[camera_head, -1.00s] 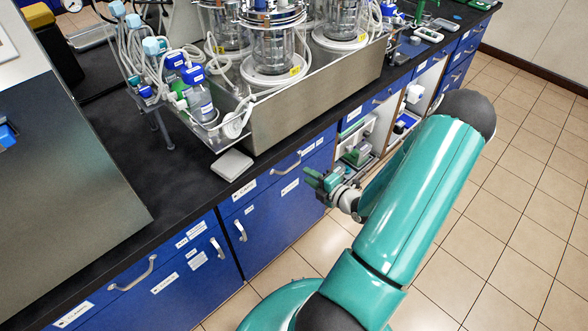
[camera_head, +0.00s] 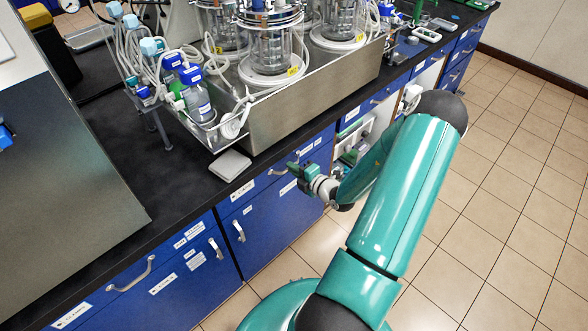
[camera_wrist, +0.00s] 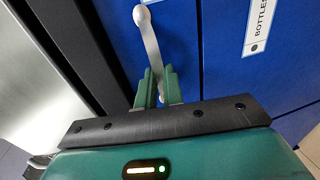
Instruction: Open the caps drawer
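The caps drawer (camera_head: 263,184) is a blue front under the black bench top, with a white label at its left. It is shut, flush with the fronts beside it. Its pale bar handle (camera_head: 279,171) also shows in the wrist view (camera_wrist: 149,38), running down between my fingers. My gripper (camera_head: 293,170) is at the right end of this handle in the head view. In the wrist view its two green fingers (camera_wrist: 160,88) stand one on each side of the bar, and look open around it. Finger contact with the bar is not clear.
A blue front labelled BOTTLES (camera_wrist: 262,28) is beside the handle in the wrist view. A steel tray (camera_head: 300,105) with glass vessels stands on the bench above. Open shelves (camera_head: 352,150) are right of the drawer. The tiled floor (camera_head: 520,200) is clear.

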